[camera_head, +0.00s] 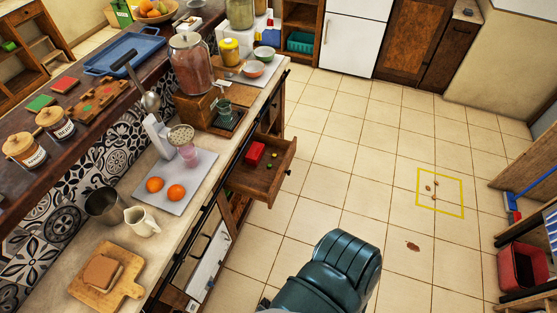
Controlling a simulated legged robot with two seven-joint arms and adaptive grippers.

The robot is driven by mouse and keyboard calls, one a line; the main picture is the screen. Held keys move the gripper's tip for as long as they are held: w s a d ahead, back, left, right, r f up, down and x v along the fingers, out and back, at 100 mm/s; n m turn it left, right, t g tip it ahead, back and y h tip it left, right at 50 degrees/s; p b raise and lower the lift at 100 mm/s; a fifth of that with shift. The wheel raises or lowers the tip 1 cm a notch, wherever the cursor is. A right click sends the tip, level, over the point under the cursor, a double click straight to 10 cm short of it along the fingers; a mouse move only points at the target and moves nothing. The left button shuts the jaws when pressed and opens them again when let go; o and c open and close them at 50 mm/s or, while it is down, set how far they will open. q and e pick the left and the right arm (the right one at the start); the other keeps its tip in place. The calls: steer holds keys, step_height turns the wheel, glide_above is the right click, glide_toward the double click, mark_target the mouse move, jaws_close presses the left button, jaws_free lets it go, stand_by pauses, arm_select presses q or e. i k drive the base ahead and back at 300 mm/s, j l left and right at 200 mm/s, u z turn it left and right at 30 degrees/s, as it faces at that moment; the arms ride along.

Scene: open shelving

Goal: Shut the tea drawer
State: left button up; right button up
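The wooden drawer (257,183) is pulled out from the counter's front and juts over the floor at the middle of the head view. Inside it lie a red box (256,151) and a few small green and yellow items (270,161). A dark knob (288,172) sits on the drawer's front panel. Neither of my grippers shows in the head view. A dark green part of my own body rises at the bottom edge, below the drawer and apart from it.
The counter (165,246) holds a cutting board with bread (104,279), a white jug (142,221), oranges (176,193) and a large jar (193,68). A red bin (522,270) stands at right. The tiled floor (345,160) beside the drawer is clear.

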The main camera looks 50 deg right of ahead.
mark_target(260, 183)
steer(key=z, duration=1.65)
